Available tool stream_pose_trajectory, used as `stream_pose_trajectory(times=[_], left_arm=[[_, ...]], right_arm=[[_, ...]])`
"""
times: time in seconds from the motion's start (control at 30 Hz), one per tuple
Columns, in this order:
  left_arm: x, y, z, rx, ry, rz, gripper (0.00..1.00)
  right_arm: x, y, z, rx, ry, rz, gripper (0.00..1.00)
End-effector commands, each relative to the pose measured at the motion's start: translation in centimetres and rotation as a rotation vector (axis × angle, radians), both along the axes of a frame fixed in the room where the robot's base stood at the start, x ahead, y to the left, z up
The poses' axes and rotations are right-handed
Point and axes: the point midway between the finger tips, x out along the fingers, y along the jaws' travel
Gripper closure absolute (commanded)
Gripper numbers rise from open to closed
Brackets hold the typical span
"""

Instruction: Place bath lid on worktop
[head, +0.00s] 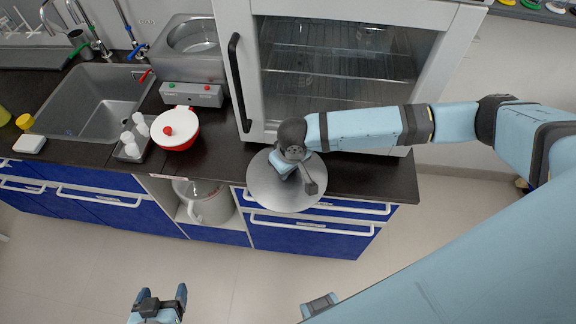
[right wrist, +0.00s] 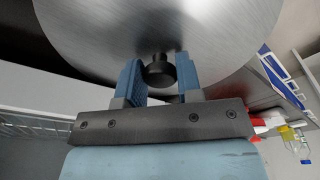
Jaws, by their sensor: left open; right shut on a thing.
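The bath lid is a round brushed-metal disc (head: 265,190) with a dark knob. It hangs over the front edge of the dark worktop (head: 375,178), in front of the glass-doored cabinet; I cannot tell whether it touches the worktop. My right gripper (head: 299,172) is shut on the lid's knob. In the right wrist view the black knob (right wrist: 160,72) sits between the blue fingers, with the disc (right wrist: 110,30) beyond. My left gripper (head: 161,293) is open and empty, low in the head view, away from the worktop.
The steel bath (head: 195,42) stands uncovered left of the glass-doored cabinet (head: 335,55). The worktop's right front end is bare.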

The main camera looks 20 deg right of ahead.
Motion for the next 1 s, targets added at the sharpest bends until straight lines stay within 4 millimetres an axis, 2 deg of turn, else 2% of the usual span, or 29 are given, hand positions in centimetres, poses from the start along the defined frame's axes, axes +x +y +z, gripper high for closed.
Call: stream_pose_trajectory(times=[0.23,0.27,0.3,0.37,0.63,0.73,0.87,1.0], left_arm=[[0.0,0.0,0.1,0.0,0.0,0.0,0.19],[0.0,0.0,0.1,0.0,0.0,0.0,0.19],[0.0,0.0,0.1,0.0,0.0,0.0,0.19],[0.0,0.0,0.0,0.0,0.0,0.0,0.19],[0.0,0.0,0.0,0.0,0.0,0.0,0.19],[0.0,0.0,-0.1,0.0,0.0,0.0,0.19],[0.0,0.0,-0.2,0.0,0.001,-0.001,0.19],[0.0,0.0,-0.4,0.0,0.001,-0.001,0.19]], right_arm=[[0.0,0.0,-0.4,0.001,0.001,-0.001,1.0],[0.0,0.0,-0.4,0.0,0.001,-0.001,0.62],[0.0,0.0,-0.4,0.0,0.001,-0.001,0.53],[0.0,0.0,-0.4,0.0,0.0,-0.001,0.42],[0.0,0.0,-0.3,0.0,0.0,-0.001,0.42],[0.0,0.0,0.2,0.0,-0.001,0.0,0.42],[-0.3,-0.1,2.2,0.001,-0.002,-0.001,0.42],[-0.8,-0.2,5.3,0.002,-0.003,-0.001,0.42]])
